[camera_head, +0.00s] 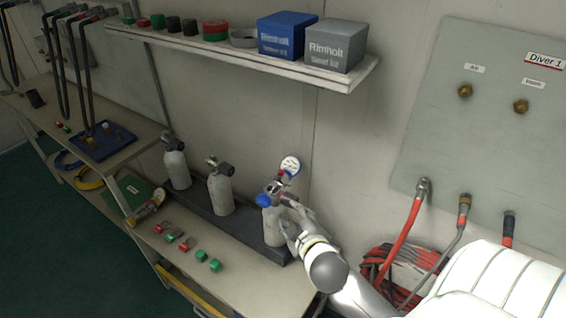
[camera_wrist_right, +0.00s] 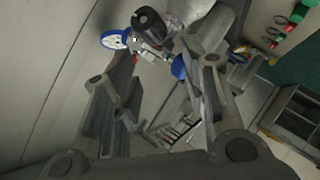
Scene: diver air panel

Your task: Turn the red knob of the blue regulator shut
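The regulator sits on top of the right-hand grey cylinder (camera_head: 273,228), with a blue part (camera_head: 263,200) and a round white gauge (camera_head: 290,165) with a blue rim. A small red piece (camera_head: 281,174) shows just under the gauge; I cannot tell its turn angle. My right gripper (camera_head: 284,212) is at the right side of this cylinder's top. In the right wrist view its fingers (camera_wrist_right: 158,68) are spread apart. The blue-rimmed gauge (camera_wrist_right: 113,39), a black knob (camera_wrist_right: 149,22) and the blue part (camera_wrist_right: 178,68) show beyond the fingertips. Contact is unclear. My left gripper is out of view.
Two more cylinders (camera_head: 221,195) stand left in the dark rack (camera_head: 205,213). Several red and green fittings (camera_head: 186,244) lie on the bench in front. A shelf (camera_head: 200,46) with blue and grey boxes hangs above. Hoses run from the wall panel (camera_head: 480,150) at right.

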